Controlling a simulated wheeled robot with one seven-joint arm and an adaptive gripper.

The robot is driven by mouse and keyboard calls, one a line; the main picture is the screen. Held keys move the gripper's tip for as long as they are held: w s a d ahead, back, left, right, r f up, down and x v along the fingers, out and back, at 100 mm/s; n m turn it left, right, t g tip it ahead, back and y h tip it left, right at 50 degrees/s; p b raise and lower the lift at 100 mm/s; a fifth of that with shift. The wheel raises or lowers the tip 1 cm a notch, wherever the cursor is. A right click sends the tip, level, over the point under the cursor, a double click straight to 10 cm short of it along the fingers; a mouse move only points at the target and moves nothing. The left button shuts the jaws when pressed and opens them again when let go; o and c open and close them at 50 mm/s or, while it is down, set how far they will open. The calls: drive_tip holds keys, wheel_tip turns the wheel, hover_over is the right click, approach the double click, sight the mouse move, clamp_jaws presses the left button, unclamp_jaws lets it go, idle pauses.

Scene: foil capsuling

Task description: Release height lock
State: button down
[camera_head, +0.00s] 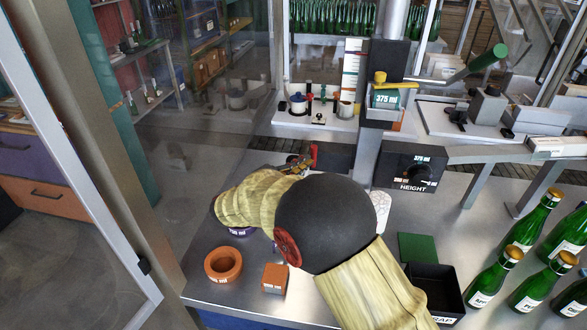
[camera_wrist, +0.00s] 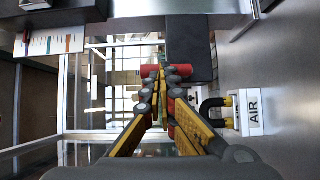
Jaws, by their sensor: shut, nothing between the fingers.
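Which of these parts is the height lock I cannot tell for certain. My gripper (camera_head: 306,159) is left of the HEIGHT box, apart from it, partly hidden behind my own arm.
A white box labelled AIR (camera_wrist: 253,110) with a dark hose is right of the fingers in the wrist view. On the bench are an orange ring (camera_head: 223,264), an orange block (camera_head: 275,278), a black tray (camera_head: 437,288) and several green bottles (camera_head: 494,279) at right.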

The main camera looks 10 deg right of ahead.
drive_tip(key=shift+w+d, duration=0.2)
drive_tip(key=shift+d, duration=0.1)
